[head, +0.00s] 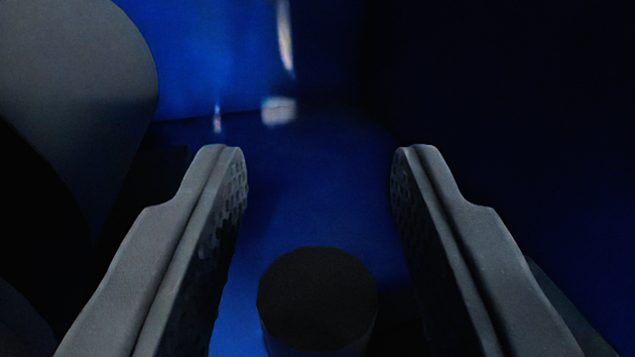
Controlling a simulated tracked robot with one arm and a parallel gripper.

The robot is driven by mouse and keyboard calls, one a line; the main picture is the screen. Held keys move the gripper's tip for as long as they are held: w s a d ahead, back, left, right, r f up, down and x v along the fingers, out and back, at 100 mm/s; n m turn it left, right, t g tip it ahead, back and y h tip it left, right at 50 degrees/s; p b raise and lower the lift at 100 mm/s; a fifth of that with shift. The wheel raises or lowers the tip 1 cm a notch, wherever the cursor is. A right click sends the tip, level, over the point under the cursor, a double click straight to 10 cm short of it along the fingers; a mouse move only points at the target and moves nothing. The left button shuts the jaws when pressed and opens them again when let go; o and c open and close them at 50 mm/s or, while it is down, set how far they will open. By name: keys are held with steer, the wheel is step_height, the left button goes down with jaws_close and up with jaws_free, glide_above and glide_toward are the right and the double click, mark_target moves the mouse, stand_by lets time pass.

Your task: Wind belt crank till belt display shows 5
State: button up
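My gripper (320,165) is open, with its two grey fingers wide apart and textured pads facing each other. A dark round knob or cylinder (317,300) stands between the fingers at the bottom of the head view. It looks like a crank handle, but I cannot tell for sure. There are visible gaps between it and both fingers. The belt display does not show in this view, and no number can be read.
A blue surface (320,200) lies behind and below the fingers, with bright reflections near the top. A large dark grey rounded body (80,80) fills the upper left. The right side is very dark and shows little detail.

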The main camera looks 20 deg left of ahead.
jaws_close()
steer(key=shift+w+m+h+p, duration=0.1)
steer(key=shift+m+h+p, duration=0.3)
steer(key=shift+h+p, duration=0.2)
steer(key=shift+w+a+h+p, duration=0.1)
steer(key=shift+h+p, duration=0.2)
steer(key=shift+p, duration=0.05)
steer(key=shift+w+r+m+t+h+p, duration=0.1)
steer(key=shift+w+m+t+h+p, duration=0.15)
steer(key=shift+m+h, duration=0.25)
steer(key=shift+w+m+t+h+p, duration=0.15)
steer(key=shift+m+h+p, duration=0.1)
steer(key=shift+m+h, duration=0.25)
steer(key=w+m+h+b, duration=0.1)
steer(key=m+h, duration=0.1)
steer(key=h, duration=0.1)
steer(key=m+g+h+b, duration=0.1)
steer(key=m+h+b, duration=0.1)
steer(key=h, duration=0.1)
steer(key=w+d+m+g+h+b, duration=0.1)
steer(key=m+h, duration=0.1)
steer(key=h, duration=0.2)
steer(key=shift+w+f+b, duration=0.2)
steer(key=shift+w+b, duration=0.1)
steer(key=shift+b, duration=0.1)
steer(key=shift+m, duration=0.3)
